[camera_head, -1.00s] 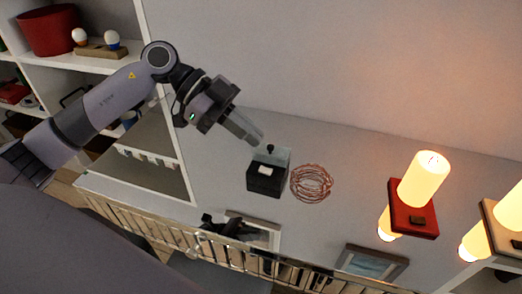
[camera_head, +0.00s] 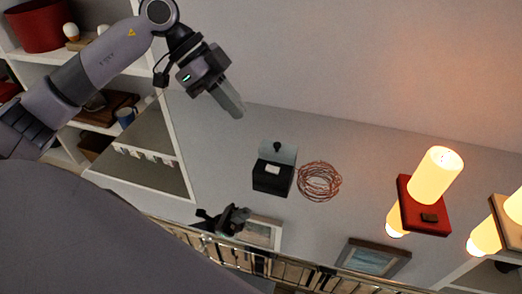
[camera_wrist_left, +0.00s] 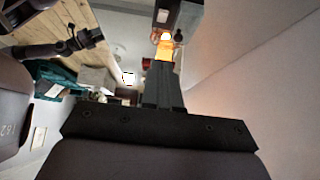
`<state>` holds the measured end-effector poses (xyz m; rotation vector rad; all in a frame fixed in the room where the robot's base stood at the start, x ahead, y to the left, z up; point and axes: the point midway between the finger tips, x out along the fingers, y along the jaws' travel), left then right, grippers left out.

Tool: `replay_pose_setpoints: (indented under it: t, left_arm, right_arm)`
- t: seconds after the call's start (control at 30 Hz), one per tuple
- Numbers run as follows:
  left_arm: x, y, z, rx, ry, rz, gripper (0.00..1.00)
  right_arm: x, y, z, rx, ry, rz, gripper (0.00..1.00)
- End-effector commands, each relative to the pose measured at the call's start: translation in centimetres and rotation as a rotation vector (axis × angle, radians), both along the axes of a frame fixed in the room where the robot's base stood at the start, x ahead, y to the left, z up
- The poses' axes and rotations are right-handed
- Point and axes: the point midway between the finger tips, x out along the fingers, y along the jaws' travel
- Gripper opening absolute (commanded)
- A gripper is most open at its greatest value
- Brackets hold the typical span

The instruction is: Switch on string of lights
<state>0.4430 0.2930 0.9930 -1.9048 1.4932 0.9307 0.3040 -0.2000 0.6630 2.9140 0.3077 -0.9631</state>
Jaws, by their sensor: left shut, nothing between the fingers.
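A coil of thin coppery wire (camera_head: 319,181), seemingly the string of lights, lies on the pale surface; I see no clear glow from it. Touching or just left of it is a small black box (camera_head: 270,181) with a pale patch on top and a grey plate with a dark knob behind. My left gripper (camera_head: 236,110) is shut and empty, above and left of the box, clear of it. Its shut fingers (camera_wrist_left: 162,88) also show in the left wrist view. A dark shape (camera_head: 225,219) below the box looks like my right gripper; its jaws are unclear.
Glowing cylindrical lamps on a red base (camera_head: 424,212) and a pale base stand at the right. A white shelf with a red pot (camera_head: 38,27) is at the upper left. Picture frames (camera_head: 372,258) and a metal rail lie along the bottom.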

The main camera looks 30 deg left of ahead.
Motion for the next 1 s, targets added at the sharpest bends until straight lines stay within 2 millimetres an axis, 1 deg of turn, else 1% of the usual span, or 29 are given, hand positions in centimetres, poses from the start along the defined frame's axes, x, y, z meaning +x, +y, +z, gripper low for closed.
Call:
replay_pose_setpoints:
  t: [0.17, 0.27, 0.6, 0.63, 0.7, 0.8, 1.0]
  left_arm:
    - [0.1, -0.8, -1.0, -0.002, 0.003, -0.002, 0.0]
    - [0.3, -1.8, -2.3, -0.003, 0.004, -0.004, 0.0]
    - [1.4, -6.1, -8.0, -0.004, 0.003, -0.004, 0.0]
    - [1.4, -6.2, -8.4, -0.003, 0.003, -0.002, 0.0]
    - [1.4, -5.8, -9.7, 0.0, 0.005, 0.001, 0.0]
    - [1.3, -5.7, -10.8, -0.002, 0.002, 0.0, 0.0]
    - [1.3, -5.5, -11.8, -0.001, 0.0, 0.0, 0.0]
  right_arm:
    - [0.0, 0.0, 0.0, 0.0, -0.001, 0.0, 0.43]
    - [0.0, 0.0, -0.1, 0.0, -0.001, 0.0, 0.43]
    - [0.0, 0.0, -0.2, 0.001, 0.001, -0.001, 0.43]
    - [0.0, 0.0, -0.2, 0.0, 0.002, -0.001, 0.43]
    - [0.0, 0.0, -0.3, 0.0, 0.002, -0.001, 0.43]
    - [0.0, 0.0, -0.4, 0.001, 0.004, -0.001, 0.43]
    - [0.0, 0.0, -0.3, 0.002, 0.002, 0.0, 0.43]
